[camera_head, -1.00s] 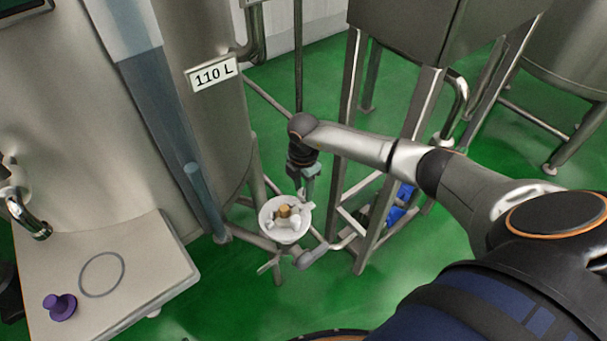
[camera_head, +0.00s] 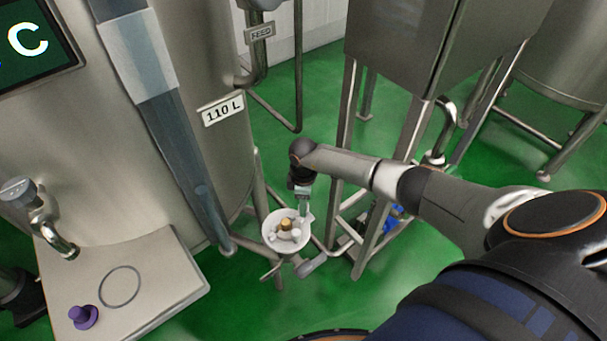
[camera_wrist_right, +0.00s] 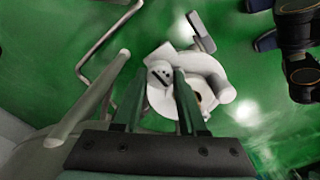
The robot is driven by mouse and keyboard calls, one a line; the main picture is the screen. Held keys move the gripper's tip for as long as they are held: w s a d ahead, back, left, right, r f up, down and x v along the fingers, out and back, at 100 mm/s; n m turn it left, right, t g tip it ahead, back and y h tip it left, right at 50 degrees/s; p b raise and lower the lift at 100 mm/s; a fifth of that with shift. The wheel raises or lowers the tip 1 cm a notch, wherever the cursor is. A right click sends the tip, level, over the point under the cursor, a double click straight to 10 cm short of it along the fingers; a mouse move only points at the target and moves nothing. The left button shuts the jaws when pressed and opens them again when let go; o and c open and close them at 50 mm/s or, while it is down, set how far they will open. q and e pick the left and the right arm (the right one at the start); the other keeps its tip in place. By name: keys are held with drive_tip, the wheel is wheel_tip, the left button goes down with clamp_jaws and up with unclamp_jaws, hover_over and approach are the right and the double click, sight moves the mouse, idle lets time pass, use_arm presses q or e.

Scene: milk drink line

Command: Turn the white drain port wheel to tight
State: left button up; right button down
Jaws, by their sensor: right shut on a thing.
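The white drain port wheel (camera_head: 280,237) is a lobed handwheel with a brass-coloured centre, sitting in a round white dish low beside the tank's leg. My right gripper (camera_head: 302,212) reaches it from above, at the far right side of the wheel. In the right wrist view, the gripper (camera_wrist_right: 163,74) has its two dark green fingers on either side of one white lobe of the wheel (camera_wrist_right: 160,72). It is shut on that lobe. The fingers hide part of the wheel and dish. I cannot read any tight mark. My left gripper is not in view.
The steel tank with a 110 L label (camera_head: 222,108) stands left of the wheel. A steel frame (camera_head: 345,130) stands close on the right. A counter (camera_head: 150,270) with a purple knob (camera_head: 83,316) is at the lower left. Green floor is open in front.

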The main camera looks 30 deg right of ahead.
drive_tip(key=shift+d+m, duration=0.1)
drive_tip(key=shift+m, duration=0.3)
drive_tip(key=shift+c, duration=2.3)
unclamp_jaws()
wheel_tip(320, 180, up, 13)
drive_tip(key=p, duration=0.2)
drive_tip(key=shift+f, duration=0.2)
